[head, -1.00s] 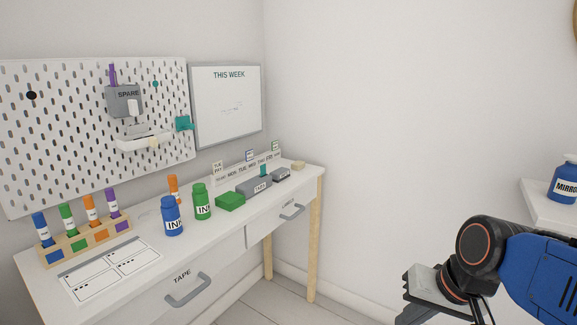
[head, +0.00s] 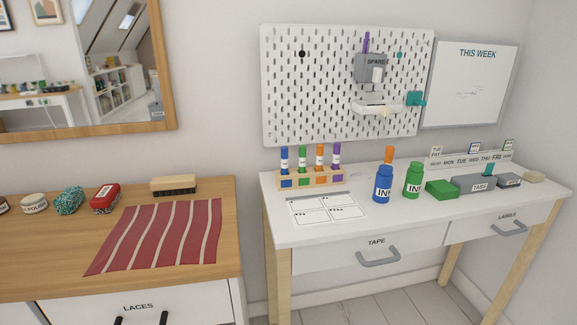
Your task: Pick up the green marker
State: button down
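The green marker (head: 303,161) stands upright in the wooden marker holder (head: 320,181) at the left back of the white desk. A blue marker (head: 285,161) stands to its left, and an orange marker (head: 320,159) and a purple marker (head: 336,157) stand to its right. Colored squares mark the holder's front below the markers. My gripper is not in the head view now, so whether it is open or shut does not show.
The white desk (head: 405,232) also bears a blue ink bottle (head: 383,184), a green ink bottle (head: 413,180), another orange marker behind them and a paper sheet (head: 326,208). A pegboard (head: 300,95) hangs behind. A wooden dresser (head: 60,255) stands left, with a gap between.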

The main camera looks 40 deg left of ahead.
aim_at(302, 149)
jog(key=u, duration=1.5)
